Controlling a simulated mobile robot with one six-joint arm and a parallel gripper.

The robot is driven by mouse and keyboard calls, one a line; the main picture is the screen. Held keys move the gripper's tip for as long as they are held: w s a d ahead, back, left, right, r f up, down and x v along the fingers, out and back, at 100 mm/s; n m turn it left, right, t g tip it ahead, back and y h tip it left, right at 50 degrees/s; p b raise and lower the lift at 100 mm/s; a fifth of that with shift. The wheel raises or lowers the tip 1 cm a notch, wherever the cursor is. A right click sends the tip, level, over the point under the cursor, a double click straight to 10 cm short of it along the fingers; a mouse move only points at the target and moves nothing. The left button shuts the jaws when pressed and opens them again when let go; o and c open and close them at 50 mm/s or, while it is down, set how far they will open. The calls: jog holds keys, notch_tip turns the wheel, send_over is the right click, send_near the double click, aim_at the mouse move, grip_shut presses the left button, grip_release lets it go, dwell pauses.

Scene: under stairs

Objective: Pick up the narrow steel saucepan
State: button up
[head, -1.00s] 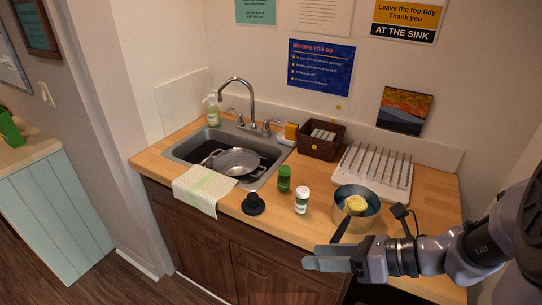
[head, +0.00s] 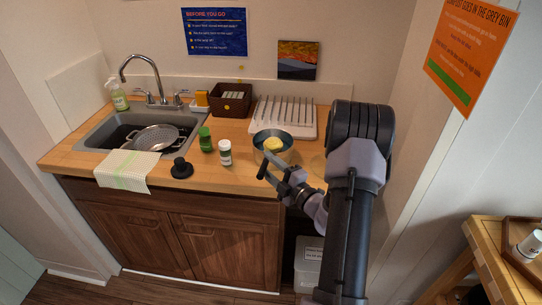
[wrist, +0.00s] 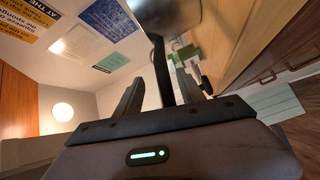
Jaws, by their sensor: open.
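The steel saucepan (head: 285,156) stands on the wooden counter, in front of the dish rack, with a yellow object (head: 273,144) inside it. Its dark handle (head: 264,167) points toward the front edge of the counter. My gripper (head: 274,176) is at the handle, just in front of the pan. In the wrist view the pan's metal side (wrist: 162,12) is at the top, and the dark handle (wrist: 161,68) runs down between my two open fingers (wrist: 152,88). Both fingers appear apart from the handle.
A white-capped jar (head: 225,153) and a green jar (head: 206,139) stand left of the pan, with a black knobbed object (head: 181,169) farther left. The dish rack (head: 305,127) is behind. The sink (head: 95,137) holds a colander (head: 156,137). A wall closes the right side.

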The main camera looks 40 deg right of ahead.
aim_at(259, 158)
jog(key=w, duration=0.1)
jog(key=w+b, duration=0.1)
jog(key=w, duration=0.2)
jog(key=shift+w+d+f+b, duration=0.15)
jog(key=shift+w+f+b, duration=0.15)
jog(key=shift+w+b, duration=0.1)
jog(key=shift+w, duration=0.3)
jog(key=shift+r, duration=0.15)
grip_shut()
dwell(0.5)
